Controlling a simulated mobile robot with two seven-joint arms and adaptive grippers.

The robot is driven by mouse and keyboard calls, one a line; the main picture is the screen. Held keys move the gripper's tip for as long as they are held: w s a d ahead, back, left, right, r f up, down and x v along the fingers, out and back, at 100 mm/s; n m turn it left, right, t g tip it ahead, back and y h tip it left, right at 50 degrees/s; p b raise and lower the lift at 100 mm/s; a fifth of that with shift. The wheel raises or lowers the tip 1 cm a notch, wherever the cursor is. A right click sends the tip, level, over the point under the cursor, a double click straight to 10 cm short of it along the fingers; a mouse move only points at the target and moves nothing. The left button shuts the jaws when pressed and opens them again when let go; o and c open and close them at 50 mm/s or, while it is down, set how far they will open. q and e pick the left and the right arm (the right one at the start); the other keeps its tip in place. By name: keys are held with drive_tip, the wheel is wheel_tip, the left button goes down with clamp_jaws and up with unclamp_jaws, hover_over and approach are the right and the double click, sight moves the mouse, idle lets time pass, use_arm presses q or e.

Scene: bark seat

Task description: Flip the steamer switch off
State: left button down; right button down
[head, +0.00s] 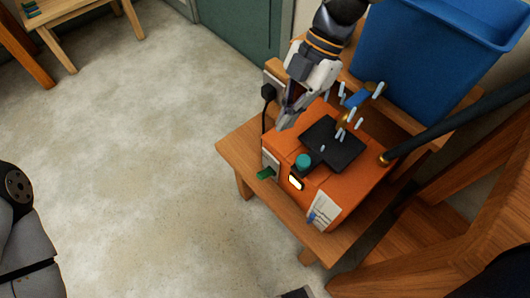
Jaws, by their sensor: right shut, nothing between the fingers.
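The steamer is an orange box (370,172) on a small wooden table (235,155). A lit, whitish rectangle with a dark frame (295,182) is on its front edge; I cannot tell whether this is the switch or a lamp. A teal knob (303,161) is beside it, and a green piece (265,174) sticks out from a pale plate on the left side. My right gripper (285,121) is shut and empty, pointing down by the steamer's back left corner, close to the box; contact is unclear. My left gripper is out of view.
A blue bin (430,55) stands behind the steamer. A black plug with a cord (267,93) is left of my right gripper. Blue-and-white valve handles (355,100) rise from the steamer's top, and a dark hose (450,130) leaves rightward.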

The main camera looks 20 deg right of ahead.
sight(261, 173)
drive_tip(key=b+x, duration=0.1)
drive_tip(key=x, duration=1.3)
drive_tip(key=shift+w, duration=0.1)
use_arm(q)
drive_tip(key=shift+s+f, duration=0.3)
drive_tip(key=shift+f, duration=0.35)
use_arm(e)
drive_tip(key=shift+r, duration=0.1)
drive_tip(key=shift+h, duration=0.3)
drive_tip(key=shift+a, duration=0.15)
use_arm(q)
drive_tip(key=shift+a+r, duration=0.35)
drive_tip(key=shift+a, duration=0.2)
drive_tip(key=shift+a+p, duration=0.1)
drive_tip(key=shift+p, duration=0.2)
